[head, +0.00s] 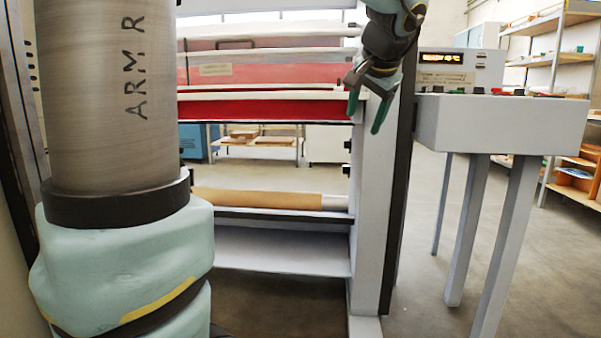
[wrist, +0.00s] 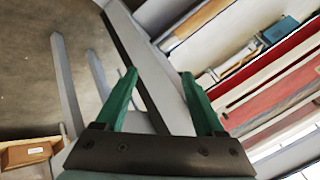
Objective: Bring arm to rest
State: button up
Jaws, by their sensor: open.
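My gripper (head: 366,109) hangs from the top of the head view, in front of the laminator's right-hand post, with its green fingers pointing down. In the wrist view my gripper (wrist: 160,85) shows its two green fingers well apart, with nothing between them but the post and floor beyond. My arm's large grey link and pale green joint fill the left of the head view and hide the laminator's left part.
The roll laminator (head: 365,220) has red rollers (head: 265,109) and a brown roll (head: 260,198) low down. A grey control desk (head: 500,125) on legs stands to the right, with a lit display box (head: 458,70). Shelves (head: 558,60) stand behind. Floor between them is clear.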

jog(key=s+a+f+n+g, duration=0.1)
jog(key=a+f+n+g, duration=0.1)
jog(key=a+f, duration=0.45)
jog(key=s+a+f+n+g, duration=0.15)
jog(key=a+f, duration=0.25)
jog(key=f, duration=0.6)
jog(key=s+a+f+n+g, duration=0.3)
jog(key=s+a+f+n, duration=0.2)
jog(key=s+a+f, duration=0.7)
notch_tip(320, 180, up, 27)
jog(key=w+d+p, duration=0.1)
jog(key=d+p, duration=0.1)
jog(key=p, duration=2.5)
jog(key=shift+w+d, duration=0.25)
jog(key=shift+w, duration=0.05)
jog(key=shift+c, duration=0.3)
